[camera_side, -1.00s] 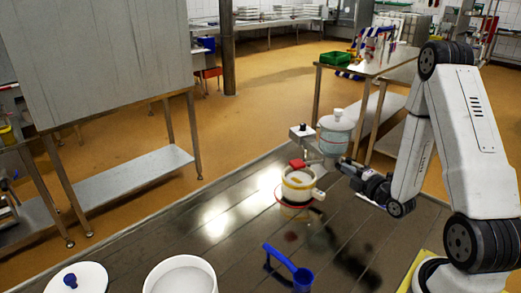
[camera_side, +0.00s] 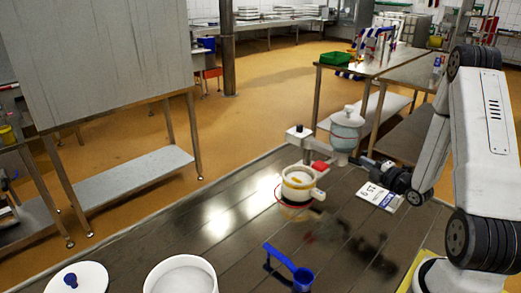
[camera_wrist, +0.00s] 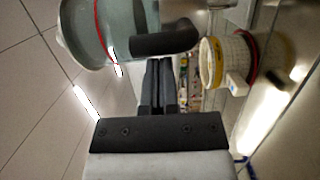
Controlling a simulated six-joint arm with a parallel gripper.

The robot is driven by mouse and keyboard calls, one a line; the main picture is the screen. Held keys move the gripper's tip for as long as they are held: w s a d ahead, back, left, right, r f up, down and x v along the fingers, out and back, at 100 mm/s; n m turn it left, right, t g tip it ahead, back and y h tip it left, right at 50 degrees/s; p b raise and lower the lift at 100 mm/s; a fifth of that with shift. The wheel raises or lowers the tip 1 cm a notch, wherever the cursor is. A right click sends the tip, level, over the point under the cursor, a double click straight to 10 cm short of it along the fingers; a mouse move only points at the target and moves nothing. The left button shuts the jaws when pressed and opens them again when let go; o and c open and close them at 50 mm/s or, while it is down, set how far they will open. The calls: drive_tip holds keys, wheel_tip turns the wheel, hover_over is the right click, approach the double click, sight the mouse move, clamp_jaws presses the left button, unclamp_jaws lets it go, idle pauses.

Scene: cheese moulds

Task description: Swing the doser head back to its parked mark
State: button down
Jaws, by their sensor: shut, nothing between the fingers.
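The doser head is a pale jar (camera_side: 347,132) with a white lid, on an arm from a grey post with a white block top (camera_side: 299,132). A red piece (camera_side: 320,165) shows below the arm, just right of the mould. The white mould (camera_side: 298,187) with a yellow rim stands on the dark table. My gripper (camera_side: 365,162) is shut and empty, just right of the jar's base; I cannot tell whether it touches. In the wrist view, the fingers (camera_wrist: 158,88) are together, with the jar (camera_wrist: 85,32) upper left and the mould (camera_wrist: 211,63) right. I cannot make out the parked mark.
A printed white card (camera_side: 380,196) lies on the table below my gripper. A blue ladle (camera_side: 290,265), a white tub (camera_side: 182,277) and a white lid with a blue knob (camera_side: 78,280) are at the front. The table left of the mould is clear.

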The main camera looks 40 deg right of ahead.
drive_tip(key=shift+s+d+h, duration=0.1)
drive_tip(key=shift+d+h, duration=0.2)
drive_tip(key=shift+d, duration=0.6)
drive_tip(key=shift+a, duration=0.15)
drive_tip(key=shift+w+a+m+g+h, duration=0.95)
drive_tip(key=shift+w+a+h, duration=0.85)
drive_tip(key=shift+a, duration=2.3)
drive_tip(key=shift+w+a+m+g+h, duration=0.55)
drive_tip(key=shift+w+a+m+h, duration=1.2)
drive_tip(key=shift+a, duration=2.3)
drive_tip(key=w+a, duration=0.7)
drive_tip(key=w, duration=0.5)
drive_tip(key=v, duration=1)
drive_tip(key=shift+s+d+r+n+y, duration=0.25)
drive_tip(key=shift+s+d+n+y, duration=0.1)
drive_tip(key=shift+n, duration=0.05)
drive_tip(key=shift+d, duration=0.1)
